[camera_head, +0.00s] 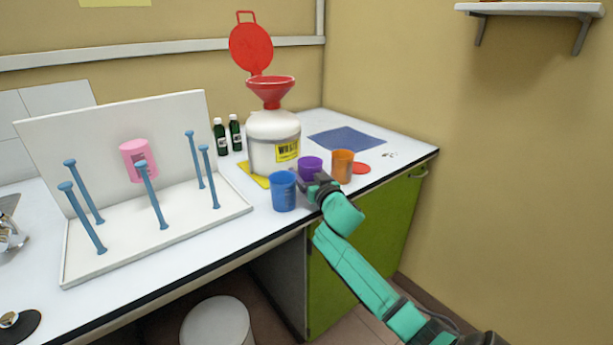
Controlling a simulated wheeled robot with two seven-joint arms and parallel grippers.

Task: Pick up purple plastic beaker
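The purple plastic beaker (311,165) stands on the white counter, between a blue beaker (284,192) and an orange beaker (342,165). Only its upper part shows clearly; my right gripper (314,181) hides its lower front. My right arm comes in from the lower right, and its gripper is right at the near side of the purple beaker. The fingers are small and dark here, so I cannot tell whether they touch the beaker or are closed on it. My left gripper is not in view.
A white waste container (273,143) with a red funnel (271,90) stands behind the beakers. A white peg rack (115,232) with blue pegs and a pink beaker (136,161) fills the left. Two dark bottles (228,136) stand behind. A blue mat (346,138) lies at the back right.

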